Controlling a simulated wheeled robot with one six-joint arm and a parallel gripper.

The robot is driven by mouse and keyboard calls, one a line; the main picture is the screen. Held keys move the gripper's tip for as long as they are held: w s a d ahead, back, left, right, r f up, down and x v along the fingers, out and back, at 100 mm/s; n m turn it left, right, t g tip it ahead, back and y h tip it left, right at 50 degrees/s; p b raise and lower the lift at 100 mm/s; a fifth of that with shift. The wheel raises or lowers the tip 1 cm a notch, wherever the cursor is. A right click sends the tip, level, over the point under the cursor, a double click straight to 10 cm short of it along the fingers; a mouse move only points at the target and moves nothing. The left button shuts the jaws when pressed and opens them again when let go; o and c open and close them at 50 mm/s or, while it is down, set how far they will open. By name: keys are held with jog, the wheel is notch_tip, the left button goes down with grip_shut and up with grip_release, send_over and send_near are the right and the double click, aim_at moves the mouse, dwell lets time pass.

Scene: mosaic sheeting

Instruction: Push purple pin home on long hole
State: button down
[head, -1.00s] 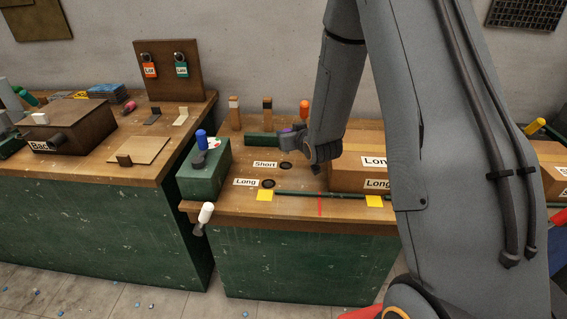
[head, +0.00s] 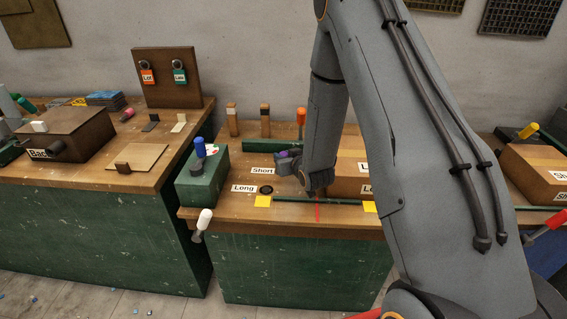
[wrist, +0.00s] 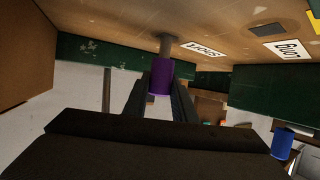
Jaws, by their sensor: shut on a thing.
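My gripper (head: 284,163) is shut on the purple pin (wrist: 160,78), low over the bench top. The pin's grey shank (wrist: 167,45) points at the bench top beside the Short label (head: 262,170), which also shows in the wrist view (wrist: 204,48). I cannot tell whether its tip touches the wood or sits in the short hole, which is hidden. The long hole (head: 266,190) is a dark round spot beside the Long label (head: 243,188); in the wrist view it (wrist: 267,31) lies right of the pin, apart from it.
A green box (head: 203,180) with a blue-handled tool (head: 200,147) stands at the bench's left end. A wooden box (head: 345,176) is close right of my gripper. A green bar (head: 335,201) lies along the front between yellow squares. A white-handled tool (head: 204,219) hangs at the left edge.

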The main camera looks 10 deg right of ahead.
jog(key=shift+f+p, duration=0.35)
jog(key=shift+f, duration=1.05)
jog(key=shift+f, duration=0.2)
jog(key=c, duration=1.5)
grip_release()
jog(key=shift+o, duration=0.2)
